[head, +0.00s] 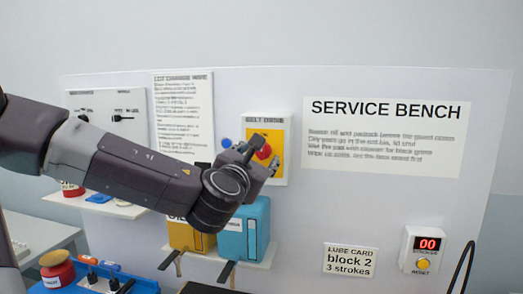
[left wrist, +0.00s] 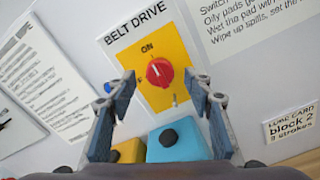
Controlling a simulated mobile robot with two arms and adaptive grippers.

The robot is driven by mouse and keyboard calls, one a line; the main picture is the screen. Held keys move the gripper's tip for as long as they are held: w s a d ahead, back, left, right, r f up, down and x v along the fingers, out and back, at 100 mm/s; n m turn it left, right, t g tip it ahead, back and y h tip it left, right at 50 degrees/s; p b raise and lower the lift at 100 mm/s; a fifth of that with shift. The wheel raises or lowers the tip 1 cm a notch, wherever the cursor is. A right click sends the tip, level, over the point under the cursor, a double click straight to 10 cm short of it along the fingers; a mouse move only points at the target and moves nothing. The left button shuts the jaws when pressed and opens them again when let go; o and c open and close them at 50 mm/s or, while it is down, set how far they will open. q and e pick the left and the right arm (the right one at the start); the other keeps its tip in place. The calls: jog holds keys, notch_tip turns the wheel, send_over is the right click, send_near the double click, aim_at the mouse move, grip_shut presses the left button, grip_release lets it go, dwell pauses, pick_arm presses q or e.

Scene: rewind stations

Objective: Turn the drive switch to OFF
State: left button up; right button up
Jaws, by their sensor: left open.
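The drive switch is a red round knob (left wrist: 159,72) on a yellow plate (left wrist: 138,50) under the words BELT DRIVE. Its white mark stands nearly upright, towards the word ON. In the head view the red knob (head: 264,151) is partly hidden behind my left gripper (head: 262,160). In the left wrist view the left gripper (left wrist: 158,82) is open, one finger to each side of the knob and nearer the camera. I see no contact with the knob. My right gripper is not in view.
A yellow container (head: 190,238) and a teal container (head: 252,228) stand on a shelf below the switch. A counter box (head: 422,252) showing 00 is at the right, beside a lube card (head: 349,261). A blue tray (head: 140,286) and a red jar (head: 57,272) are at lower left.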

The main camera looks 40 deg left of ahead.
aim_at(263, 151)
pick_arm(q)
jog(key=shift+p+x, duration=0.3)
jog(key=shift+x, duration=1)
jog(key=c, duration=1.2)
jog(key=shift+o, duration=0.2)
